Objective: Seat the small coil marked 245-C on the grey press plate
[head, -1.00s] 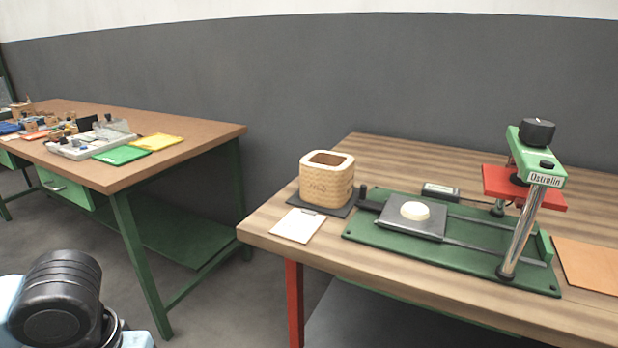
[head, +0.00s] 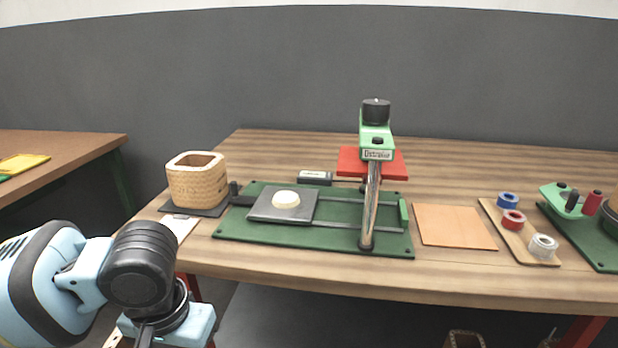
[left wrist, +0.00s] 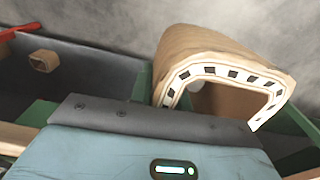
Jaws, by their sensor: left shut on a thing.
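The grey press plate (head: 262,210) lies at the left of the green press base (head: 345,243) on the wooden bench. My left gripper (left wrist: 165,115) is shut on a tan wound coil (left wrist: 190,45), which shows one open end with a white and dark toothed rim. No marking can be read on it. In the head view my left wrist is at the lower left, in front of the bench. The fingers and held coil are mostly out of that view. My right gripper is not in view.
A larger tan coil (head: 196,184) stands on a dark mat left of the press. An orange board (head: 455,226) and coloured tape rolls (head: 513,219) lie further right. Another coil (head: 465,340) is below the bench.

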